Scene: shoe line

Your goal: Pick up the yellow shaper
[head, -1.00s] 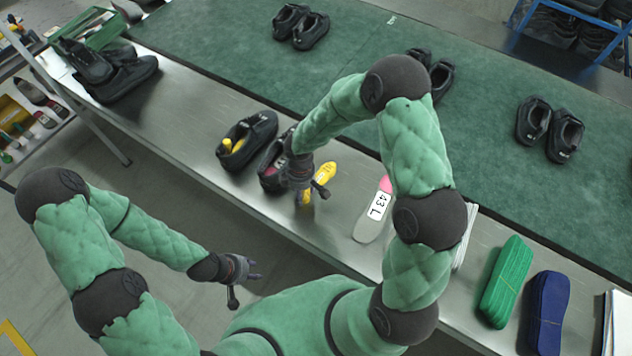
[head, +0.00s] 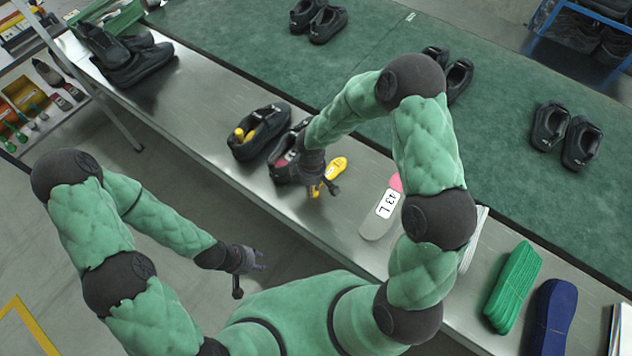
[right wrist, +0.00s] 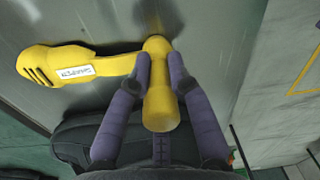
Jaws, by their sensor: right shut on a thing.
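The yellow shaper (head: 337,168) is at the steel bench, right of a pair of black shoes. In the right wrist view its long body (right wrist: 85,66), with a white label, reaches left and its rounded crosspiece (right wrist: 160,105) sits between my fingers. My right gripper (right wrist: 159,82) is shut on that crosspiece; in the head view the gripper (head: 318,185) covers the shaper's near end. I cannot tell whether the shaper touches the bench. My left gripper (head: 260,260) is empty, fingers apart, low in front of the bench.
A black shoe (head: 272,120) with yellow inside stands left, beside another shoe (head: 285,160) partly behind my right arm. A sole marked 43 L (head: 376,228) lies right, then green (head: 515,285) and blue (head: 552,318) stacks. The green belt (head: 240,50) carries more shoes.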

